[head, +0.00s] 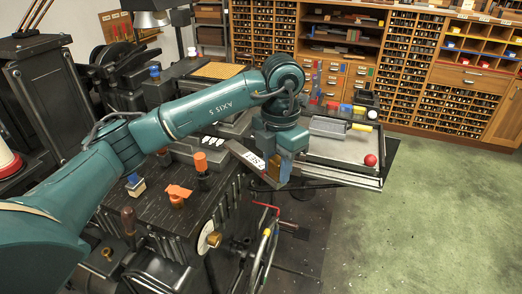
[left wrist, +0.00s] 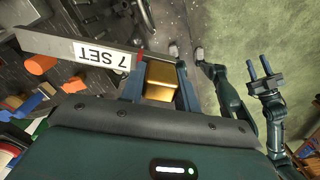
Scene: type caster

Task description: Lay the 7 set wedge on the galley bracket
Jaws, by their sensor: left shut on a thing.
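The 7 set wedge (head: 250,159) is a long grey bar with a white "7 SET" label. In the left wrist view the wedge (left wrist: 60,46) reaches out to the left from my left gripper (left wrist: 160,85), with a brass-coloured block (left wrist: 160,74) between the fingers. My left gripper (head: 284,168) is shut on the wedge and holds it by the near edge of a grey tray (head: 335,158). I cannot pick out the galley bracket for certain; the arm and wedge cover part of that area. My right gripper (left wrist: 262,74) shows in the left wrist view, empty with its fingers apart.
On the tray lie a grey scoop with a yellow handle (head: 361,127) and a red ball (head: 370,160). Orange pieces (head: 179,191) and a dark post with an orange top (head: 201,162) stand on the dark machine at left. Green floor (head: 450,200) is clear at right.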

